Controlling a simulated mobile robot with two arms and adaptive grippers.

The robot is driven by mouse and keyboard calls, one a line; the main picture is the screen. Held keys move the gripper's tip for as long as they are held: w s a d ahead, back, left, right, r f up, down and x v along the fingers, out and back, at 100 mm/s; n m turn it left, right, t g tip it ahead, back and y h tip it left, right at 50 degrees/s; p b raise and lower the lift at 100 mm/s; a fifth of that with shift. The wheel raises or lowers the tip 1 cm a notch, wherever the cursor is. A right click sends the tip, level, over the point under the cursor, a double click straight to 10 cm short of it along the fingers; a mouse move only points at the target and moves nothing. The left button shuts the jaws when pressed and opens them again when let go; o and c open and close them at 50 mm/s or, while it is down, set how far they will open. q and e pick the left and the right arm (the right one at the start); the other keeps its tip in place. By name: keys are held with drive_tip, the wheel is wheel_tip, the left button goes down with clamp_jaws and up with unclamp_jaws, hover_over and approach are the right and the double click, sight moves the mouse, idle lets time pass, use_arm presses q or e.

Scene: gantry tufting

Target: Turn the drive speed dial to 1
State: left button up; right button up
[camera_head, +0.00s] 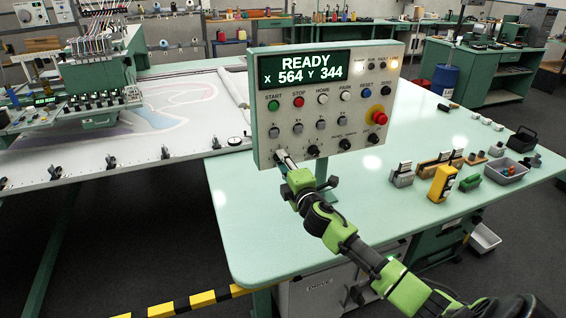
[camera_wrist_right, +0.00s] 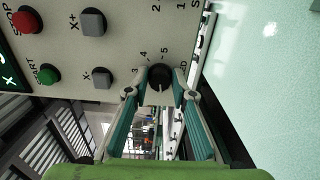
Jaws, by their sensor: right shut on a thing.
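The control panel (camera_head: 325,105) stands upright on the green table, its screen reading READY X 564 Y 344. My right gripper (camera_head: 282,157) reaches the panel's lower left corner and hides the knob there. In the right wrist view, a round black dial (camera_wrist_right: 160,76) sits between the fingertips of my right gripper (camera_wrist_right: 160,92), which is shut on it. Scale marks 3, 4 and 5 show around the dial. The label beside it is cut off, and I cannot tell which number the dial points to. My left gripper is not in view.
Other black knobs (camera_head: 313,151) sit right of the gripper, below rows of buttons. A red emergency stop (camera_head: 377,116) is at the panel's right. A yellow box (camera_head: 442,183) and a grey bin (camera_head: 506,170) stand on the table's right. The tufting frame (camera_head: 130,150) lies left.

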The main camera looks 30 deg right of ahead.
drive_tip(key=o, duration=1.1)
drive_tip(key=v, duration=1.2)
drive_tip(key=shift+f, duration=0.1)
